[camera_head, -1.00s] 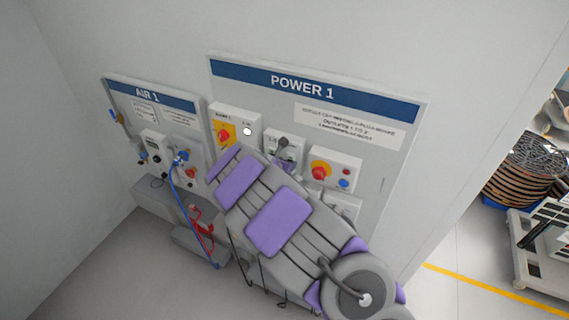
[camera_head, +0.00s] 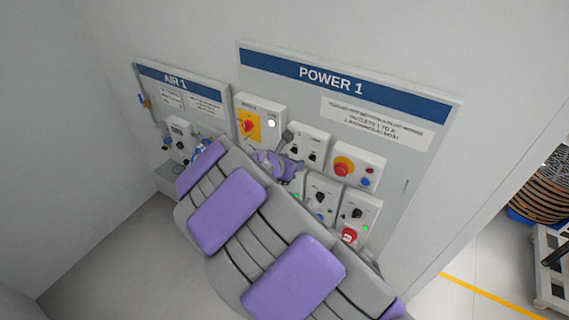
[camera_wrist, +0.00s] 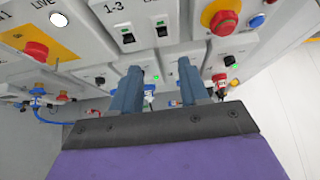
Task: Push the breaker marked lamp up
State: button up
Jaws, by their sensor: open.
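A white breaker box (camera_head: 307,145) is mounted on the POWER 1 board and carries two black breakers. In the wrist view the left breaker (camera_wrist: 128,37) sits under a label reading 1-3. The right breaker (camera_wrist: 161,29) has its label cut off by the top edge, so I cannot read "lamp" on it. My gripper (camera_wrist: 158,72) is open and empty, its two blue-grey fingers apart, below the breakers in the wrist view. In the head view my gripper (camera_head: 280,168) is just below the breaker box, partly hidden by my arm. I cannot tell whether it touches anything.
A yellow isolator box with a red knob (camera_head: 248,125) is left of the breakers. A box with a red button (camera_head: 343,167) is right. Outlet boxes (camera_head: 357,213) with green lights sit below. The AIR 1 board (camera_head: 180,88) is further left. Open floor lies right.

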jog(key=shift+v, duration=1.8)
